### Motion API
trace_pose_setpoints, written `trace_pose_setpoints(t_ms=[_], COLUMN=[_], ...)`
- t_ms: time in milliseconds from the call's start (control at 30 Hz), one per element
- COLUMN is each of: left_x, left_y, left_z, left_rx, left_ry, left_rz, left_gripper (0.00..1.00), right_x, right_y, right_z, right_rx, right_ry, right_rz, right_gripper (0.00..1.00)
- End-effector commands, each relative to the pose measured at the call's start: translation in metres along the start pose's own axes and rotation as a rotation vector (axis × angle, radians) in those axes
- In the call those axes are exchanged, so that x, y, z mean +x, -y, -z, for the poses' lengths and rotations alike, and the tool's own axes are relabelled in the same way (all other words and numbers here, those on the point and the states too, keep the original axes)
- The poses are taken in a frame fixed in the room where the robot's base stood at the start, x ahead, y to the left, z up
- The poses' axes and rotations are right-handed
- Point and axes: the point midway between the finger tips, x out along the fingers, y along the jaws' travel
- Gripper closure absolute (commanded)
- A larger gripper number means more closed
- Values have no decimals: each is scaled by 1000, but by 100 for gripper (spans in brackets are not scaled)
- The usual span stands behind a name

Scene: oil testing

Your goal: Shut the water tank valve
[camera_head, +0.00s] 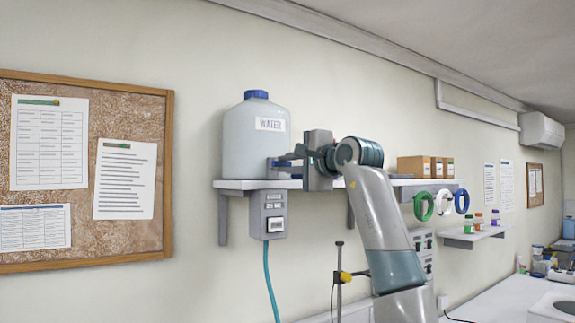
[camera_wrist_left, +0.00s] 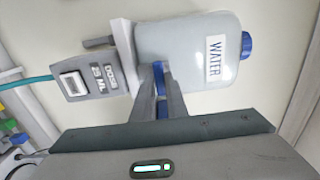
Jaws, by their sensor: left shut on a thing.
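The water tank (camera_head: 245,140) is a pale plastic jug with a blue cap and a WATER label. It stands on a white wall shelf (camera_head: 235,184). It also shows, lying sideways in the picture, in the left wrist view (camera_wrist_left: 180,50). My left gripper (camera_head: 285,160) reaches the tank's lower right side. In the left wrist view its two fingers (camera_wrist_left: 160,85) are shut on the blue valve (camera_wrist_left: 160,77) at the tank's base. The fingers hide much of the valve, so I cannot tell its exact angle. My right gripper is in neither view.
A grey dosing box (camera_head: 268,215) with a teal hose hangs below the tank. Brown boxes (camera_head: 424,166) sit on the shelf to the right, above coloured rings (camera_head: 443,202). A corkboard (camera_head: 90,240) is at the left. Wall space above the tank is clear.

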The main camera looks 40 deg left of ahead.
Motion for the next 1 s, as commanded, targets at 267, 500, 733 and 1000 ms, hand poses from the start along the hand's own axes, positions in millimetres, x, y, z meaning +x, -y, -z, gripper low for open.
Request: trace_pose_setpoints(t_ms=[267, 500, 733, 1000], left_x=[0, 0, -2, -23], left_y=[0, 0, -1, -3], left_z=[0, 0, 0, 1], left_rx=[3, 2, 1, 0], left_ry=[1, 1, 0, -2], left_rz=[0, 0, 0, 2], left_gripper=[100, 69, 69, 69], right_x=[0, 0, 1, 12], right_y=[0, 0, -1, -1], right_z=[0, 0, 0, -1], right_rx=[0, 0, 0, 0], right_ry=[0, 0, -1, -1], right_rz=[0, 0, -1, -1], right_gripper=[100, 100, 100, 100])
